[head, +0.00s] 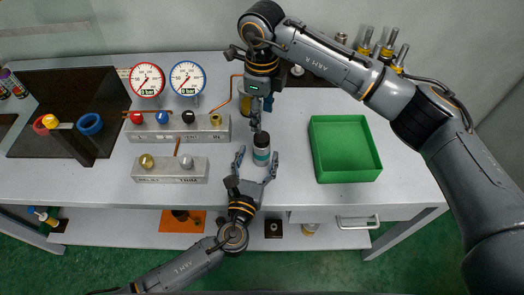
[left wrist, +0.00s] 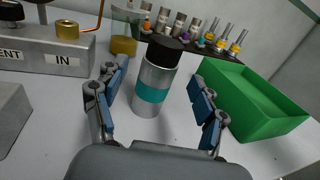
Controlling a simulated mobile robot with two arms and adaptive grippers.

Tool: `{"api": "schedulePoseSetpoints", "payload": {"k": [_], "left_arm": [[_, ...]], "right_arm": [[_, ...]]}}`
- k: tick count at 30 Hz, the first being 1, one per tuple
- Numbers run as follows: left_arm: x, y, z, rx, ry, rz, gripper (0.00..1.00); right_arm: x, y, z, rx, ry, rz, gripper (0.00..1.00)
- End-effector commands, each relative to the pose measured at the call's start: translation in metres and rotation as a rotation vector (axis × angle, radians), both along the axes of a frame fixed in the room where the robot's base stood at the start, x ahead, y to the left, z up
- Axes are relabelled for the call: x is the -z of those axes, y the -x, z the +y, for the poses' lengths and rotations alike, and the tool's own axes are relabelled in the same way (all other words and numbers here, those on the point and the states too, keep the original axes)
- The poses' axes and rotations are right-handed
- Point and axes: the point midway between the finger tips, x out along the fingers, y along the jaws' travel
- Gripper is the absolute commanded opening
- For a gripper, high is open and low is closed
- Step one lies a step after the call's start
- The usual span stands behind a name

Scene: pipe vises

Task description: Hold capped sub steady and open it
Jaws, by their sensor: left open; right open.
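The capped sub is a metal cylinder (head: 262,157) with a teal band and a black cap (head: 261,138). It stands upright on the bench, left of the green tray. In the left wrist view the sub (left wrist: 153,75) stands between the two blue-padded fingers, with visible gaps on both sides. My left gripper (head: 257,156) is open around it, coming from the front edge. My right gripper (head: 260,117) hangs pointing down just behind and above the cap. It is open and holds nothing visible. Contact with the cap cannot be told.
A green tray (head: 316,145) lies right of the sub. Valve blocks (head: 178,133) with knobs and two gauges (head: 147,79) stand to the left. A rack of small bottles (left wrist: 210,42) is at the back. The bench front edge is clear.

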Motion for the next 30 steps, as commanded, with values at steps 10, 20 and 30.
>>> {"api": "schedulePoseSetpoints", "payload": {"k": [10,20,30], "left_arm": [[0.0,-0.043,-0.011,0.0,0.0,0.0,0.71],[0.0,-0.047,-0.012,0.0,0.001,0.001,0.71],[0.001,-0.047,-0.011,0.0,0.001,0.001,0.07]], "right_arm": [[0.0,0.0,0.001,-0.001,-0.001,0.001,0.57],[0.0,0.0,0.001,-0.001,-0.001,0.001,0.57],[0.0,0.0,0.001,-0.001,-0.002,0.0,0.57]]}}
